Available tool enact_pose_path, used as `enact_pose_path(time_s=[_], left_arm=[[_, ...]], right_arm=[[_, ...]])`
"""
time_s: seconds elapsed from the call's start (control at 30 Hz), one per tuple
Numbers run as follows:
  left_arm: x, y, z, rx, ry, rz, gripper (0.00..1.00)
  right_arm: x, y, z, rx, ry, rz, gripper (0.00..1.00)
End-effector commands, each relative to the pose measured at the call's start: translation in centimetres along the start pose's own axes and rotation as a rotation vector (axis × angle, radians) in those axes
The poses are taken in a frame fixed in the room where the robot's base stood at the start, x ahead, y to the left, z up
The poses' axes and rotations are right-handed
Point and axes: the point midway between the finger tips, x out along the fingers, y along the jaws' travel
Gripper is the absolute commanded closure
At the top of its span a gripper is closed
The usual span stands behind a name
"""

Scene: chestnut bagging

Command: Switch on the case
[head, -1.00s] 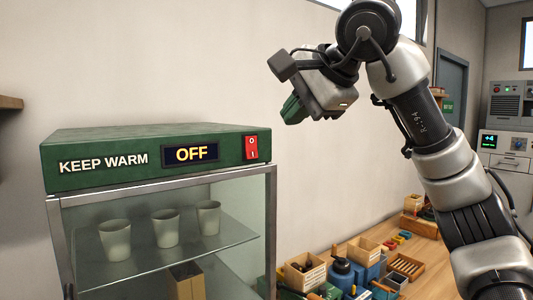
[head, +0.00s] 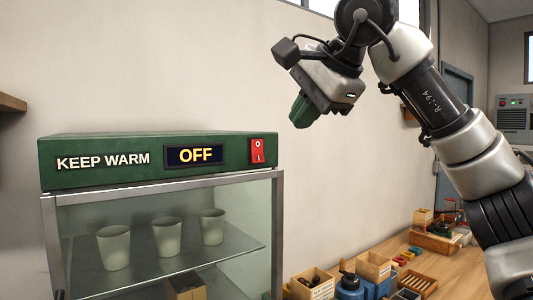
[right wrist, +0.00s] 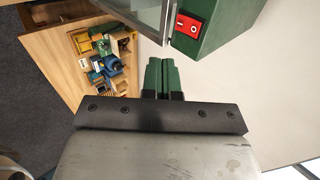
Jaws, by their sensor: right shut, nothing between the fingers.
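The case (head: 100,165) is a green-topped cabinet labelled KEEP WARM, with a glass front, at the left of the head view. Its display (head: 195,155) reads OFF. A red rocker switch (head: 257,151) marked O and I sits right of the display. The switch also shows in the right wrist view (right wrist: 188,25), ahead of the fingers and to their right. My right gripper (head: 301,113) has green fingers and is shut and empty, up and to the right of the switch and apart from it. In the wrist view its fingertips (right wrist: 162,62) lie together. My left gripper is not in view.
Several pale cups (head: 166,236) stand on the shelf behind the glass. The space before the wall between case and arm is clear.

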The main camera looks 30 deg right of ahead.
Motion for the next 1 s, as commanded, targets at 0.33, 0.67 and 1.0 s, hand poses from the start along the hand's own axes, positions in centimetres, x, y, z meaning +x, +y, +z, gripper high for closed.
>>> enact_pose_path(time_s=[0.33,0.67,1.0], left_arm=[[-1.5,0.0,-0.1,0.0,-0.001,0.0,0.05],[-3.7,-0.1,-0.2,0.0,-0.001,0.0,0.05],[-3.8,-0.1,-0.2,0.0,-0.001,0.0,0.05]], right_arm=[[7.1,-0.1,-0.1,0.0,0.002,0.006,1.0],[11.2,-2.2,0.0,0.001,-0.001,0.004,1.0],[11.9,-2.5,0.0,0.001,-0.001,0.002,1.0]])
